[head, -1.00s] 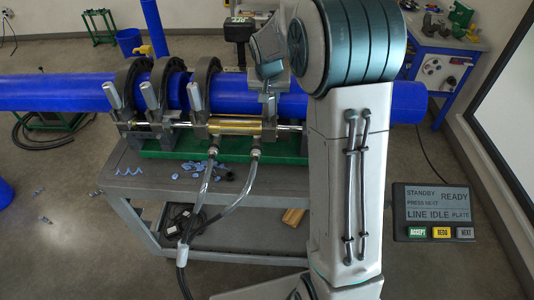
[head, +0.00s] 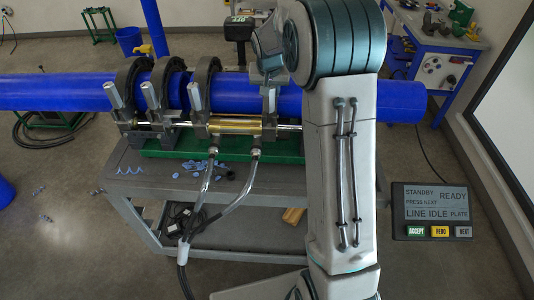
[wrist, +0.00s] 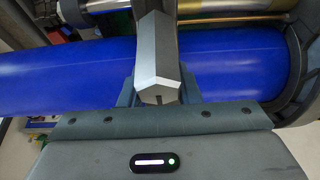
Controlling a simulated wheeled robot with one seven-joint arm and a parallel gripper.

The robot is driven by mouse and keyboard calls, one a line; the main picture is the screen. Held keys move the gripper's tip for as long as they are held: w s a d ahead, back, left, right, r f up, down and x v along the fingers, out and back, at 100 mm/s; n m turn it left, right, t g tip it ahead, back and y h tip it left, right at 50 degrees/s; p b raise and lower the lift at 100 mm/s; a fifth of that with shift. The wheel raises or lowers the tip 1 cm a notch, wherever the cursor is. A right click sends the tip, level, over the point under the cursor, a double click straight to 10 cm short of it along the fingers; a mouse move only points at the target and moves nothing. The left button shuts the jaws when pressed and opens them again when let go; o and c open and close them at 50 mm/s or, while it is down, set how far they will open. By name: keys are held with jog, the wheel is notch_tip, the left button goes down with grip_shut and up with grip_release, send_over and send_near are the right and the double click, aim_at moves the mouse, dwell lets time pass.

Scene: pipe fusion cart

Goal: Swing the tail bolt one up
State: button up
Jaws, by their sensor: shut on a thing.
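A grey bolt with a faceted end (wrist: 155,60) stands between my gripper's fingers in the wrist view, in front of the blue pipe. My gripper (wrist: 157,94) is shut on it, one finger on each side. In the head view my gripper (head: 268,80) is at the right end of the clamp frame, partly hidden by my arm. The bolt's lower part there is hard to make out. The blue pipe (head: 60,92) runs through the clamp rings. Three other grey bolts (head: 113,95) (head: 150,95) (head: 194,96) stand up, tilted, at the rings to the left.
The clamp frame sits on a green base (head: 220,148) on a grey cart (head: 150,182). Hoses (head: 215,195) hang from the cylinder (head: 235,126) at the front. Blue shavings lie on the cart top. A dark clamp ring (wrist: 296,65) is close on the right in the wrist view.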

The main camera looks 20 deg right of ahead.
jog(key=shift+w+d, duration=0.1)
jog(key=shift+w, duration=0.2)
jog(key=shift+w+r+b, duration=0.1)
jog(key=shift+r+b, duration=0.05)
jog(key=shift+b, duration=0.15)
dwell(0.5)
jog(key=o, duration=0.9)
jog(key=shift+w+d, duration=0.1)
jog(key=o, duration=0.8)
jog(key=shift+w+d+f, duration=0.2)
jog(key=shift+w+f, duration=0.15)
jog(key=shift+w, duration=0.1)
jog(key=shift+s+a+r, duration=0.25)
jog(key=shift+s+a, duration=0.05)
jog(key=p+v, duration=0.1)
jog(key=v, duration=0.2)
jog(key=shift+s+d+r, duration=0.1)
jog(key=shift+v, duration=2.7)
jog(key=shift+s, duration=0.1)
